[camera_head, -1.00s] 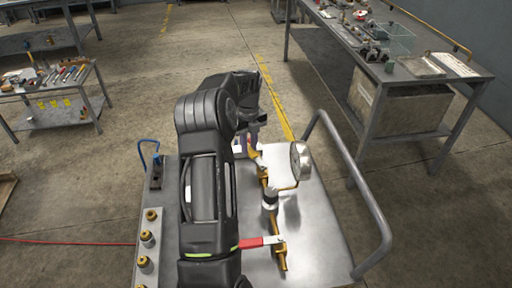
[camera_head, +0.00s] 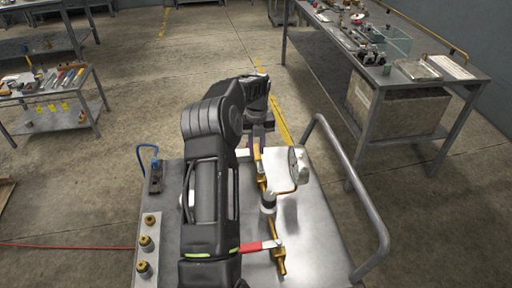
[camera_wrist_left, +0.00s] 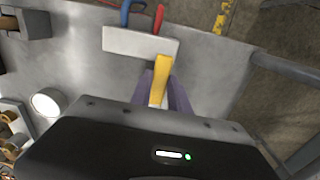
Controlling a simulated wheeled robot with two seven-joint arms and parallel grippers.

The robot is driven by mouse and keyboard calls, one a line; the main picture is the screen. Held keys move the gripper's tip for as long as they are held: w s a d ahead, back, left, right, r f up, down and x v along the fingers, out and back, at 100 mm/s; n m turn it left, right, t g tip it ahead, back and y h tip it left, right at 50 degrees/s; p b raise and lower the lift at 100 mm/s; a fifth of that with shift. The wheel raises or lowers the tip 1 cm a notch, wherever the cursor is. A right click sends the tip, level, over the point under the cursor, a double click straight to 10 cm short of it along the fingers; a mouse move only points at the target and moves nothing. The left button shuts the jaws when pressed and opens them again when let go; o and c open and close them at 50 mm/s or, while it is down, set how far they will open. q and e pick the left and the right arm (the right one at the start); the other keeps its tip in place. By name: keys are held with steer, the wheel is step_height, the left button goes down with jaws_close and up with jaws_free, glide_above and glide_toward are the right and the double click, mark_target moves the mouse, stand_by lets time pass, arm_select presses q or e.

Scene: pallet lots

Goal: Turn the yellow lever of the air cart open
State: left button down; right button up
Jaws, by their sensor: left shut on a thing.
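The air cart (camera_head: 312,240) is a grey metal-topped cart with a brass pipe line on its top. The yellow lever (camera_head: 257,158) sits at the far end of that line, close to in line with the pipe. My left gripper (camera_head: 261,134) reaches over the cart from the left and is shut on the lever. In the left wrist view the yellow lever (camera_wrist_left: 163,70) stands between the purple fingers (camera_wrist_left: 160,98); its lower end is hidden by the gripper body. My right gripper is not in view.
A red-handled lever (camera_head: 258,246) lies across the near pipe end. Several brass fittings (camera_head: 146,243) stand on a strip at the cart's left, near a blue-handled part (camera_head: 155,177). A curved rail (camera_head: 352,185) bounds the right side. A bench (camera_head: 400,75) stands beyond.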

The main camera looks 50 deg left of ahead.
mark_target(257, 150)
arm_select(q)
steer(key=c, duration=1.2)
jaws_free()
steer(key=shift+c, duration=0.2)
steer(key=shift+r, duration=0.15)
step_height(257, 150, up, 8)
steer(key=shift+d+f+b, duration=0.1)
steer(key=shift+f+b, duration=0.1)
steer(key=shift+b, duration=0.4)
steer(key=shift+f, duration=0.1)
